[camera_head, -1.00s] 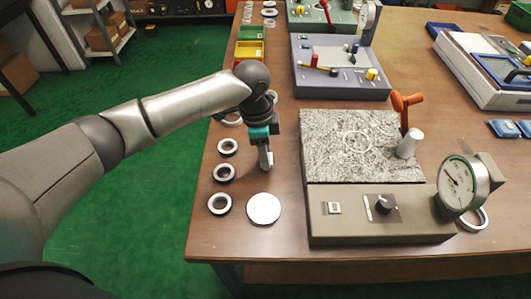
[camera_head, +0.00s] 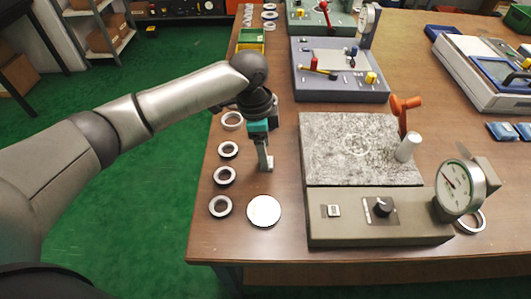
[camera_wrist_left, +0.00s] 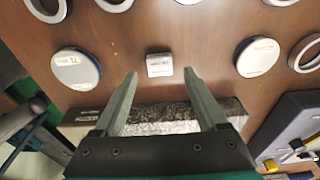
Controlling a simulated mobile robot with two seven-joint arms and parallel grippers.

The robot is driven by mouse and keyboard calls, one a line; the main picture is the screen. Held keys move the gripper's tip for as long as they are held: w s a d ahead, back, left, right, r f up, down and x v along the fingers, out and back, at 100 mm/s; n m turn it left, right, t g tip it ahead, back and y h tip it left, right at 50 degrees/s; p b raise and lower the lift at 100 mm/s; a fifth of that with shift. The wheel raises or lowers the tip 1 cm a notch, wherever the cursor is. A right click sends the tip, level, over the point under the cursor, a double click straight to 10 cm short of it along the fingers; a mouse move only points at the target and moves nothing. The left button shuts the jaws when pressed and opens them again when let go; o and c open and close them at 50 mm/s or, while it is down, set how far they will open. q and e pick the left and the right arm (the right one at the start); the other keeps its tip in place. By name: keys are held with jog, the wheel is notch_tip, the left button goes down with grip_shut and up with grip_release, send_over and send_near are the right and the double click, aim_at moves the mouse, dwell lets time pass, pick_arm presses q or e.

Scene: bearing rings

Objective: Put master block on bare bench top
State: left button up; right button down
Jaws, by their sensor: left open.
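The master block (camera_wrist_left: 159,65) is a small pale-topped block with dark print. It sits on the bare brown bench top (camera_wrist_left: 205,30), between and just beyond the fingertips in the left wrist view. My left gripper (camera_wrist_left: 160,74) is open, with a gap on each side of the block. In the head view my left gripper (camera_head: 264,160) points down, left of the granite plate (camera_head: 330,165); the block is hard to separate from the fingertips there. My right gripper is not in view.
A white disc (camera_head: 264,210) lies in front of the gripper, and a similar disc (camera_wrist_left: 257,57) shows in the wrist view. Several rings (camera_head: 224,175) line the bench's left edge. A dial gauge (camera_head: 461,187) and orange-handled lever (camera_head: 404,105) stand to the right.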

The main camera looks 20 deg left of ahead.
pick_arm(q)
notch_tip(320, 180, up, 9)
jog(key=a+p, duration=0.1)
jog(key=p, duration=0.1)
jog(key=shift+s, duration=0.2)
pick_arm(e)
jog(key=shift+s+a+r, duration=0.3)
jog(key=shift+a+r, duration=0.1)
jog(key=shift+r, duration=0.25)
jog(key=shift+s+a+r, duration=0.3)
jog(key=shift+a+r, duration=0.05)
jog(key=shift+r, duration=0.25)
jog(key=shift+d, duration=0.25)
